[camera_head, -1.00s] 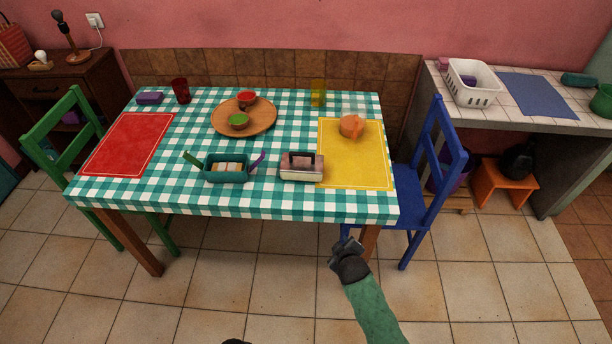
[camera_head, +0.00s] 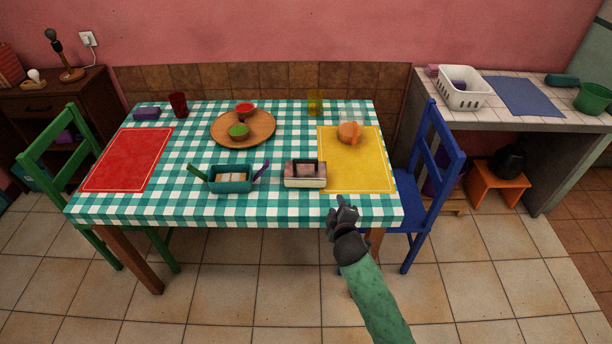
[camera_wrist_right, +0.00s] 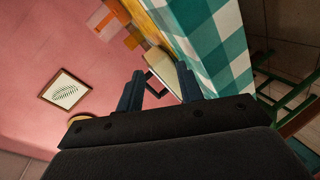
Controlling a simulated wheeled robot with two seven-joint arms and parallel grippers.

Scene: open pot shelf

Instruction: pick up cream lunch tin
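The cream lunch tin (camera_head: 306,182) stands at the table's front edge, left of the yellow mat, with a dark handle raised over its pinkish-brown top. My right gripper (camera_head: 342,207) is at the front edge of the table, to the right of the tin and nearer to me, apart from it. In the right wrist view the gripper's two fingers (camera_wrist_right: 160,88) are spread with nothing between them, and the tin (camera_wrist_right: 158,60) shows beyond them, partly covered. My left gripper is not in view.
A teal caddy (camera_head: 231,184) with green and purple handles stands left of the tin. The yellow mat (camera_head: 355,172) carries an orange item (camera_head: 349,132) at its back. A wooden tray (camera_head: 262,136) with bowls lies behind. A blue chair (camera_head: 432,165) stands at the right.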

